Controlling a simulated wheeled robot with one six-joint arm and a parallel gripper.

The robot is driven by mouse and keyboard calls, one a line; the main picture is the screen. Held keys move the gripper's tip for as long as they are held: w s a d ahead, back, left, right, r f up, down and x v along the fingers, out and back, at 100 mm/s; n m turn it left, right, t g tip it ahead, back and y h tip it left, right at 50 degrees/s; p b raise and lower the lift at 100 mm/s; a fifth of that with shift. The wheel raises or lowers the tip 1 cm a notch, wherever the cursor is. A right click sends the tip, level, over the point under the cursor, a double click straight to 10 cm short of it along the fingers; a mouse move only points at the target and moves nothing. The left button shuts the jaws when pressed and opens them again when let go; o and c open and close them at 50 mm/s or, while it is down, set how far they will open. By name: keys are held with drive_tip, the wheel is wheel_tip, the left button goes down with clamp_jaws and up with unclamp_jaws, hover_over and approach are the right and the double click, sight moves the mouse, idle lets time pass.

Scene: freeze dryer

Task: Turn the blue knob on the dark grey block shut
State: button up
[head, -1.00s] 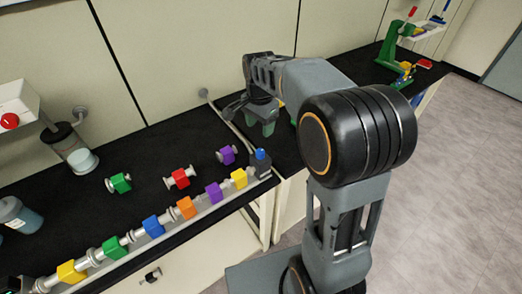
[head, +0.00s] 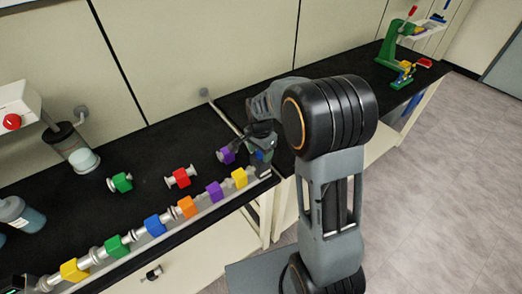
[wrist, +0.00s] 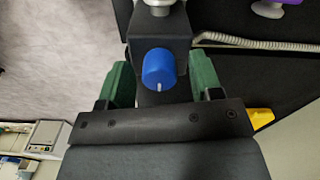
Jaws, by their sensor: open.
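The blue knob (wrist: 158,68) shows in the wrist view at the end of the dark grey block (wrist: 160,28), with a small pale mark on its face. My gripper (wrist: 162,78) is open, with one green finger on each side of the knob. A gap shows on both sides, so I see no contact. In the head view my gripper (head: 262,146) is over the dark grey block (head: 264,170) at the right end of the rail, and mostly hides the knob.
A row of coloured valves, with a yellow one (head: 239,178) nearest the block, runs left along the rail. Loose purple (head: 227,155), red (head: 181,177) and green (head: 121,182) valves lie behind it. A pale hose (wrist: 255,44) runs beside the block in the wrist view.

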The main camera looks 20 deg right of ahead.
drive_tip(key=c, duration=0.9)
drive_tip(key=n+b, duration=0.1)
drive_tip(key=n, duration=0.3)
drive_tip(key=shift+n, duration=0.4)
drive_tip(key=n+b, duration=0.1)
drive_tip(key=n, duration=0.3)
drive_tip(key=shift+n, duration=0.3)
drive_tip(key=n, duration=0.4)
drive_tip(key=shift+n+b, duration=0.4)
drive_tip(key=shift+n, duration=1.9)
drive_tip(key=shift+r, duration=0.1)
